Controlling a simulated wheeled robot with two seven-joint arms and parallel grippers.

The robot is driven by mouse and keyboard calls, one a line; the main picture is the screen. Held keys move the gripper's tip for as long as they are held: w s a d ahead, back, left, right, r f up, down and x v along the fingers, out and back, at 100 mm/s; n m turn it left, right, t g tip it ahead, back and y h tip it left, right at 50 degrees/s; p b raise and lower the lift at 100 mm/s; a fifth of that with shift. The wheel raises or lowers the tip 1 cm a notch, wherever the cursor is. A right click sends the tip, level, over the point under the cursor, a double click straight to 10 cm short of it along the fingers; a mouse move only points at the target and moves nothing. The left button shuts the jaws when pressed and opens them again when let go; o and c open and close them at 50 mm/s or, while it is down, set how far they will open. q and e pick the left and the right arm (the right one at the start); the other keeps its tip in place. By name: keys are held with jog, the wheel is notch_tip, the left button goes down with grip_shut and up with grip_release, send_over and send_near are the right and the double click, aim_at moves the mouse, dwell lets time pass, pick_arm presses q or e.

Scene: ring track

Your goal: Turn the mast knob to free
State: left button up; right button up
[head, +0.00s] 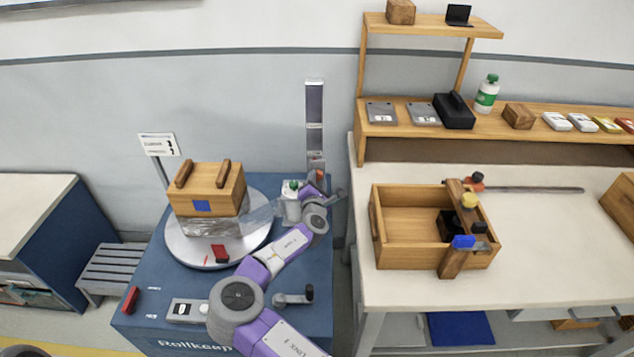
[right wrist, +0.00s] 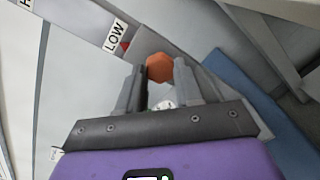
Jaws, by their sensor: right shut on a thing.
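The mast (head: 315,115) is a tall grey column at the back right corner of the blue wrapping machine. In the right wrist view the mast knob (right wrist: 159,67) is an orange, many-sided knob. It sits between the fingertips of my right gripper (right wrist: 158,80), which is shut on it. In the head view my right gripper (head: 318,178) is at the lower part of the mast, and the knob is mostly hidden there. A LOW label (right wrist: 115,36) and a small red mark show beside the knob; I cannot read the knob's setting. My left gripper is not in view.
A wooden box (head: 207,190) wrapped below in clear film stands on the round turntable (head: 185,248). Film runs from it to a roll (head: 291,203) beside the mast. A workbench (head: 395,290) with an open wooden crate (head: 375,225) stands close on the right.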

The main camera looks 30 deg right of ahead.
jog(key=o, duration=1)
jog(key=shift+o, duration=0.2)
jog(key=p+v, duration=0.1)
jog(key=v, duration=0.6)
jog(key=shift+s+a+p, duration=0.2)
jog(key=shift+p, duration=0.15)
